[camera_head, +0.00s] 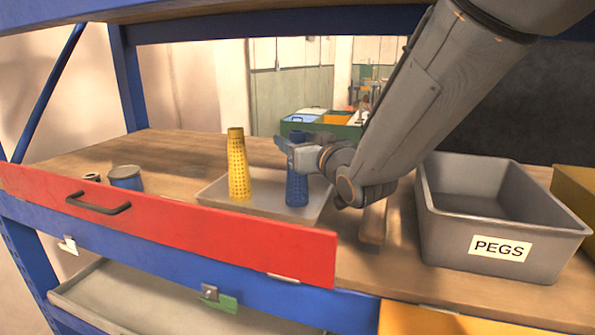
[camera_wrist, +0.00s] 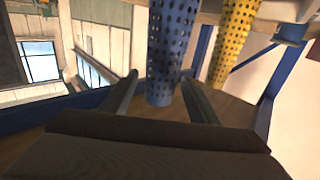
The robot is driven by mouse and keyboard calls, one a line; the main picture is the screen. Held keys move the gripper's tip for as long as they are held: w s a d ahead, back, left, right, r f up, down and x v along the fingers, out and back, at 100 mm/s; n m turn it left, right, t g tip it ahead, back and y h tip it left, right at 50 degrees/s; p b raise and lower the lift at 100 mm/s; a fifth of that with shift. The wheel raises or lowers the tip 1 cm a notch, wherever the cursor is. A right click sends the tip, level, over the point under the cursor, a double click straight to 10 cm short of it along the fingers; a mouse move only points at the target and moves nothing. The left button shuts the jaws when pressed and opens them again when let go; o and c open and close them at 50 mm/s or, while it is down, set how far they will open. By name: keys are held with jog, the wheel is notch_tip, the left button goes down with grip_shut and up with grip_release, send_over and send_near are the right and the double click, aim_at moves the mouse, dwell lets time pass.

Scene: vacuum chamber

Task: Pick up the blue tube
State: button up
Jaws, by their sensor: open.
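The blue tube (camera_head: 297,187) is perforated and stands upright on a shallow grey tray (camera_head: 330,193) on the wooden shelf. A yellow perforated tube (camera_head: 238,170) stands upright on the same tray to its left. My gripper (camera_head: 293,152) is at the upper part of the blue tube and hides some of it. In the wrist view, the blue tube (camera_wrist: 166,55) shows between the two open fingers of my gripper (camera_wrist: 160,92). I cannot tell whether a finger touches it. The yellow tube (camera_wrist: 232,40) is beyond, to the right.
A grey bin labelled PEGS (camera_head: 560,240) stands right of the tray. A red drawer front (camera_head: 180,232) with a dark handle runs along the front left. A blue-grey can (camera_head: 126,178) stands at the left. A wooden block (camera_head: 373,224) lies between tray and bin.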

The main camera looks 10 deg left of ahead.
jog(key=shift+p+x, duration=0.8)
jog(key=shift+x, duration=1.2)
jog(key=shift+f, duration=0.1)
grip_shut()
